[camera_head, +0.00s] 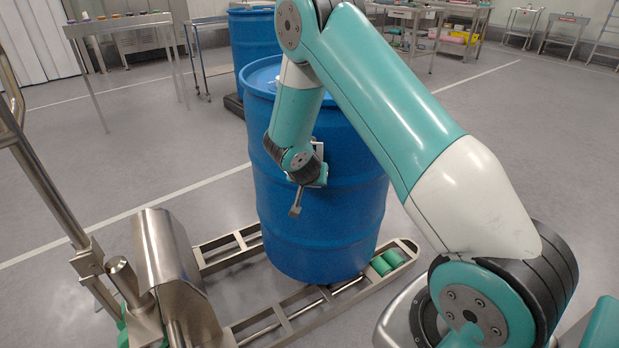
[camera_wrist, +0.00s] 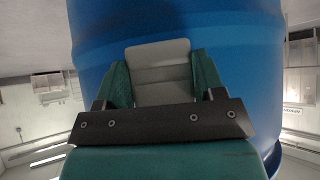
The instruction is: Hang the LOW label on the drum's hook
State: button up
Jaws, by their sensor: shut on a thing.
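The blue drum (camera_head: 325,225) stands upright in the middle of the head view. It also fills the background of the wrist view (camera_wrist: 95,30). My gripper (camera_wrist: 160,75) is shut on a plain grey plate, the label (camera_wrist: 158,53), held between its two teal fingers in front of the drum wall. No lettering shows on the face I see. In the head view my gripper (camera_head: 312,180) is low, close to the drum's near side; a small grey piece juts down from it. I cannot tell whether the label touches the drum. The hook cannot be made out in either view.
A steel drum trolley (camera_head: 165,265) stands at the front left, its low legs beside the drum's base. A second blue drum (camera_head: 255,35) is behind. A table with small items (camera_head: 115,22) is at the back left. Open floor lies right of the drum.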

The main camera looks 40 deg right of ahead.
jog(key=shift+w+r, duration=0.1)
jog(key=o, duration=1.4)
jog(key=shift+a, duration=0.1)
jog(key=shift+c, duration=0.2)
jog(key=shift+r, duration=0.1)
jog(key=p+v, duration=0.1)
jog(key=v, duration=1.6)
jog(key=shift+p, duration=0.35)
